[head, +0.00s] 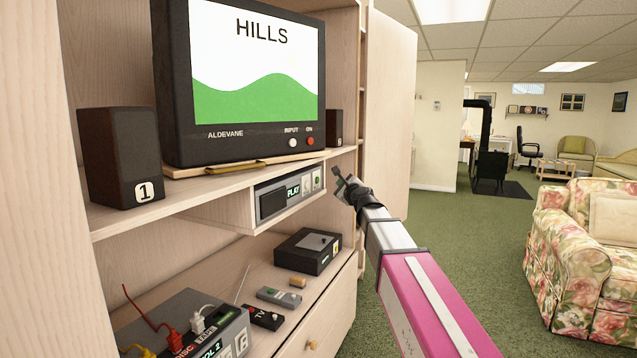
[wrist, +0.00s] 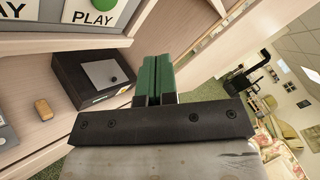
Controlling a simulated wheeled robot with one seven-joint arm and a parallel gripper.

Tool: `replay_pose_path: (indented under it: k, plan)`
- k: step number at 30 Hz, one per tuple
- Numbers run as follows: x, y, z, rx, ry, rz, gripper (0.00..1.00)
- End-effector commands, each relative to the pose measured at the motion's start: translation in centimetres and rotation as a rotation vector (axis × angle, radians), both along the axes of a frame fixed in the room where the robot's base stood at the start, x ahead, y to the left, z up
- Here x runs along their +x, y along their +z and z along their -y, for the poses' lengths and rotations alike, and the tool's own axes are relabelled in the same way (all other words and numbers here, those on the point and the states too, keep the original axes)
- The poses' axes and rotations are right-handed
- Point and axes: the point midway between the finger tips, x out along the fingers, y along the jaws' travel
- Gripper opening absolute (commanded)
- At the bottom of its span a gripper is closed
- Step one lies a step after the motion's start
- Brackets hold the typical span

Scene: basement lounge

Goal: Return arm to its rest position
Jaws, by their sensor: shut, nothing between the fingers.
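My gripper (head: 341,180) is at the end of my pink and silver arm, reaching up from the lower right in the head view. It is close to the right end of the player showing PLAY (head: 290,192); I cannot tell if it touches. In the wrist view the two green fingers of my gripper (wrist: 154,78) are together with nothing between them. Behind them is the black box with a grey plate (wrist: 92,80), on the lower shelf; it also shows in the head view (head: 307,252).
The wooden cabinet (head: 215,215) holds a television (head: 240,85) showing HILLS, two speakers, and small items on its lower shelf. A floral armchair (head: 585,265) stands at the right. Green carpet (head: 465,240) lies open between the cabinet and the armchair.

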Motion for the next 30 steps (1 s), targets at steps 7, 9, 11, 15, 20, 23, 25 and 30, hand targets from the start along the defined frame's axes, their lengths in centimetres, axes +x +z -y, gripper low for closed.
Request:
replay_pose_path:
  k: [7,9,11,15,20,23,25,30]
  plan:
    - [0.0,0.0,0.0,0.0,0.0,0.0,0.0]
    - [-0.1,-0.3,0.0,-0.012,0.002,-0.001,0.0]
    - [-0.3,-1.2,0.2,-0.046,0.008,-0.003,0.0]
    - [-1.8,-6.3,0.8,-0.253,0.055,-0.019,0.0]
    - [-5.0,-15.7,2.6,-0.63,0.179,-0.058,0.0]
    - [-7.6,-21.5,4.2,-0.857,0.283,-0.091,0.0]
    - [-9.7,-25.4,5.5,-1.005,0.366,-0.116,0.0]
    - [-15.6,-33.9,9.3,-1.324,0.603,-0.189,0.0]
